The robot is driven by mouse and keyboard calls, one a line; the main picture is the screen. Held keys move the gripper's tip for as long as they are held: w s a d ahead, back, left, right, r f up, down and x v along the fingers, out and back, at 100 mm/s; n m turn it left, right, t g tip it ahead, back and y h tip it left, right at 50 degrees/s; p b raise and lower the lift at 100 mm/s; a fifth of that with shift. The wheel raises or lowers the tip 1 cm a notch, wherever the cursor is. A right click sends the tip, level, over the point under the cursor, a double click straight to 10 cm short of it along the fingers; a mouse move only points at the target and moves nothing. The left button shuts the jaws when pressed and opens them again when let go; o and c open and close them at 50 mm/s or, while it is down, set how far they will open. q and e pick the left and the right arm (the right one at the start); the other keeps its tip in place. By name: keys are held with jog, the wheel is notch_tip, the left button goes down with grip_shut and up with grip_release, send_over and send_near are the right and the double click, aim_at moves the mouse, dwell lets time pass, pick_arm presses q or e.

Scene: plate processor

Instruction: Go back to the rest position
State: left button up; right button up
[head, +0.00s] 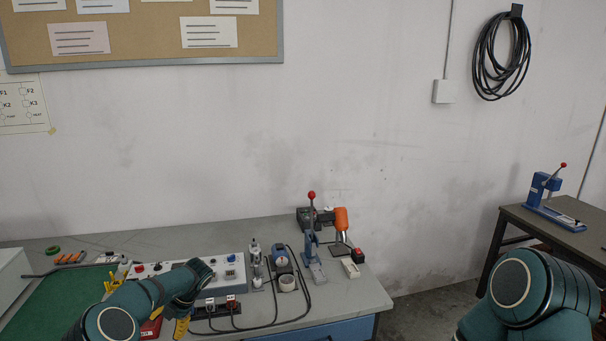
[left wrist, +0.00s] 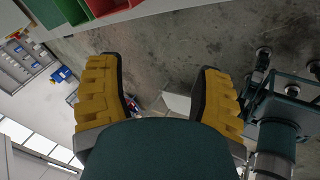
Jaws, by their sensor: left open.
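My left gripper shows in the left wrist view (left wrist: 163,90) with its two yellow, ridged fingers wide apart and nothing between them. In the head view my left arm comes in from the lower left over the workbench (head: 345,300), and only a bit of yellow finger (head: 181,327) shows below the wrist. My right arm shows at the lower right of the head view, but its gripper is out of the picture.
On the bench are a control box (head: 228,272), a power strip (head: 215,307), a red-knobbed lever press (head: 311,240), an orange-handled tool (head: 341,222) and a green mat (head: 55,300). A second table (head: 520,218) at the right bears a blue press (head: 540,190). Floor lies between them.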

pick_arm(q)
jog(key=s+d+f+m+t+h+b, duration=0.15)
jog(key=d+f+m+t, duration=0.3)
jog(key=d+m, duration=0.5)
jog(key=s+d+f+m+t+h+b, duration=0.1)
jog(key=s+d+f+m+t+h, duration=0.15)
jog(key=d+m+t, duration=0.5)
jog(key=s+d+f+m+g+h, duration=0.1)
jog(key=s+d+m+g+h, duration=0.1)
jog(key=s, duration=0.7)
jog(key=s+d+f+m+g+h+b, duration=0.1)
jog(key=s+d+f+m+g+h, duration=0.1)
jog(key=s+d+m, duration=0.3)
jog(key=s+d+f+m+g+h, duration=0.2)
jog(key=s+d+m+g, duration=0.2)
jog(key=s, duration=0.9)
jog(key=m, duration=0.3)
jog(key=shift+s+d+b, duration=0.2)
jog(key=shift+s+b, duration=0.15)
jog(key=shift+s, duration=0.05)
